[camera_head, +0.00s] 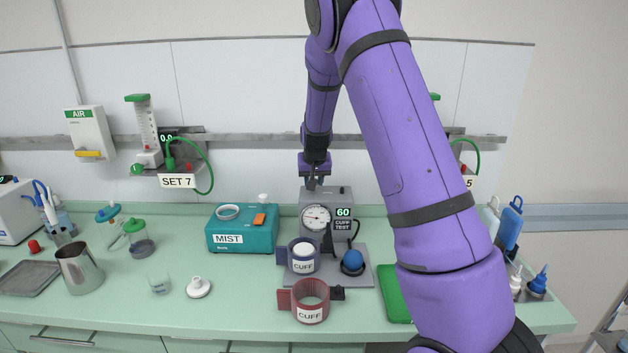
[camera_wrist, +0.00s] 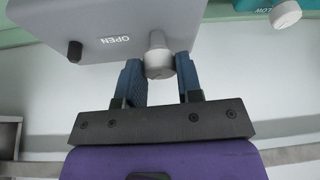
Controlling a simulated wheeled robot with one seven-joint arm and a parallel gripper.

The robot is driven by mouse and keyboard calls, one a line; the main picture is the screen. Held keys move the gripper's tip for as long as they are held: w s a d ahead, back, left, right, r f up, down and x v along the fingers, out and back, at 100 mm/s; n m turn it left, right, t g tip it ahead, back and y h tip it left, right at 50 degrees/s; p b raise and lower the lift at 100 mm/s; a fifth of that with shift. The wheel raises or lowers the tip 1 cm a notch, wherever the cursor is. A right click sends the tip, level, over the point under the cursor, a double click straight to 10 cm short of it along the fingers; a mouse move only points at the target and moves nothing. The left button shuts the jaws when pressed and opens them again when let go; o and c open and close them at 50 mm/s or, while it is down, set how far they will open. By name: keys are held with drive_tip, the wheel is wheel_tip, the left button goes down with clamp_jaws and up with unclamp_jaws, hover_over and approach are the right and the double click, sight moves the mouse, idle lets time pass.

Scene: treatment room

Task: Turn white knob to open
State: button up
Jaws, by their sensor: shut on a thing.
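The white knob (camera_wrist: 158,62) sticks out of the grey cuff-test box (camera_wrist: 110,30), beside the upside-down word OPEN. My gripper (camera_wrist: 159,72) is shut on this knob, with one blue finger on each side of it. In the head view my gripper (camera_head: 314,184) points down at the top of the grey box (camera_head: 340,198). The knob itself cannot be made out there. The box front has a round dial (camera_head: 317,217) and a display (camera_head: 343,212) reading 60.
A teal MIST box (camera_head: 242,232) with its own white knob (camera_wrist: 285,14) stands beside the grey box. A blue cuff (camera_head: 303,255), a blue bulb (camera_head: 353,260) and a red cuff (camera_head: 310,301) are in front. A wall rail (camera_wrist: 300,152) runs behind.

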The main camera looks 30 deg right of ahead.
drive_tip(key=m, duration=0.2)
drive_tip(key=m+g+h, duration=0.1)
drive_tip(key=m, duration=0.2)
drive_tip(key=shift+w+a+m+h, duration=0.1)
drive_tip(key=shift+a+m+h, duration=0.1)
drive_tip(key=shift+m+h, duration=0.1)
drive_tip(key=shift+m+g+h, duration=0.3)
drive_tip(key=shift+m+g, duration=0.7)
drive_tip(key=shift+m, duration=1.3)
drive_tip(key=o, duration=0.9)
drive_tip(key=shift+o, duration=0.2)
drive_tip(key=w+v, duration=0.1)
drive_tip(key=v, duration=0.9)
drive_tip(key=shift+s+r, duration=0.35)
drive_tip(key=shift+a, duration=0.15)
